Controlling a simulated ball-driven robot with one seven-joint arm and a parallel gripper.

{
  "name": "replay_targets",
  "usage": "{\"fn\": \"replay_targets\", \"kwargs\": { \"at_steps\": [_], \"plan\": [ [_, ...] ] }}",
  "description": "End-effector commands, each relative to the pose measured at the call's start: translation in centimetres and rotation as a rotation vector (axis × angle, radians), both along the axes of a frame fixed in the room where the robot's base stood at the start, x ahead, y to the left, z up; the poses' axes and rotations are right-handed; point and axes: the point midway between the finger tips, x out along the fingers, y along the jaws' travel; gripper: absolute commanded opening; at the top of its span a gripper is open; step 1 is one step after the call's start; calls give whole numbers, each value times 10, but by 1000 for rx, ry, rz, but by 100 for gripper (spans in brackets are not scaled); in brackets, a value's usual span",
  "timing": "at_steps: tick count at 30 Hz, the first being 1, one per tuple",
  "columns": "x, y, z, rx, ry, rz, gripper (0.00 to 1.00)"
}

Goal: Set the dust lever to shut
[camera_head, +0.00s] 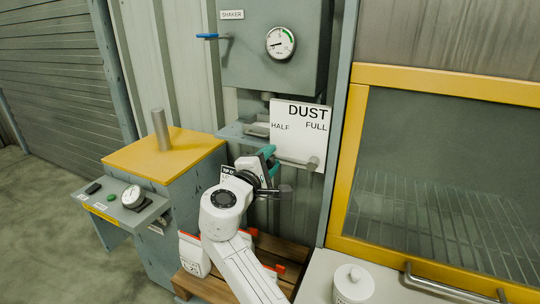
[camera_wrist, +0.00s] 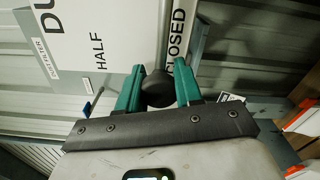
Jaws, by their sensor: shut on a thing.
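The white dust sign (camera_head: 300,112) carries DUST, HALF and FULL in the head view. In the wrist view the sign (camera_wrist: 98,20) shows HALF at left and CLOSED at right. The dust lever (camera_head: 296,161) is a grey rod pointing left from a pivot at the sign's lower right. My gripper (camera_head: 270,158) is shut on the knob at the sign's lower left. The knob is hidden in the head view.
A grey box with a gauge (camera_head: 281,43) and a blue-tipped handle (camera_head: 207,36) is above. A yellow-topped cabinet (camera_head: 150,152) stands left, with a rod on top. A yellow-framed window (camera_head: 352,150) is right. A wooden pallet (camera_head: 215,287) and red-edged things lie below.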

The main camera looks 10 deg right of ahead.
Motion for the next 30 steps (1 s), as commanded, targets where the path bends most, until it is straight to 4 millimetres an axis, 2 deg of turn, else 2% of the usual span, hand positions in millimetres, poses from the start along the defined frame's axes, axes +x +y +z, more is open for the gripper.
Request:
{"fn": "replay_targets", "kwargs": {
  "at_steps": [14, 15, 23, 30],
  "plan": [
    [1, 3, -2, -16, 11, 8, 0],
    [1, 3, -2, -16, 11, 8, 36],
    [0, 2, -2, -14, 10, 5, 60],
    [0, 2, -2, -13, 9, 3, 60]
  ]
}}
